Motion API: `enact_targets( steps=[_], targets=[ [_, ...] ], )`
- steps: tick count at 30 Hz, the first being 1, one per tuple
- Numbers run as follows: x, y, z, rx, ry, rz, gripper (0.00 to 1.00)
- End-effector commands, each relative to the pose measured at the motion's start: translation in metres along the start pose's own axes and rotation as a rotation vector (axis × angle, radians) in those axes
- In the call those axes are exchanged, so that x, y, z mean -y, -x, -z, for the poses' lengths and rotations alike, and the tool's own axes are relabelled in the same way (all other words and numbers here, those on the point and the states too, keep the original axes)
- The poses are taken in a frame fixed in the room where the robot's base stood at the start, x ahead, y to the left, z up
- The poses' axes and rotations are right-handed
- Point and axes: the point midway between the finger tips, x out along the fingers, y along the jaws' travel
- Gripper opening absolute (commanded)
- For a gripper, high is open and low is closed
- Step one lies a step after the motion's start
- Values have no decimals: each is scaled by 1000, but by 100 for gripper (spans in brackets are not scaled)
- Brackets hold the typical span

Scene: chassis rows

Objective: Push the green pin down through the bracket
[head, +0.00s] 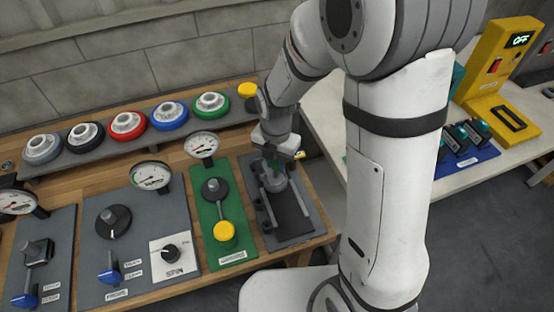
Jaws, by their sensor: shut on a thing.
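My gripper (274,163) is at the end of my arm, pointing down over a dark grey plate (293,214) at the right end of the wooden bench. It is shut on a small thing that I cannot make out. A grey upright fitting (275,183) on the plate is directly below the jaws. It may be the bracket, but the view is too small to tell. I cannot make out the green pin; the jaws may hide it. I cannot tell whether the jaws touch the fitting.
Gauges and grey panels stand further left. A rack (61,152) of coloured round parts lies behind. A pale table (478,171) is on the right, partly hidden by my arm.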

Motion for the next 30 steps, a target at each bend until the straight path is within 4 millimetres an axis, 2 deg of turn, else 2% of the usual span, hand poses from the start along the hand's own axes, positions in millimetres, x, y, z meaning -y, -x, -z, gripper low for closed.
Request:
enact_targets(
  steps=[14, 30],
  targets=[
    [0, -2, 0, 0, -1, 0, 0],
    [1, -19, 0, 0, -2, 0, 0]
  ],
)
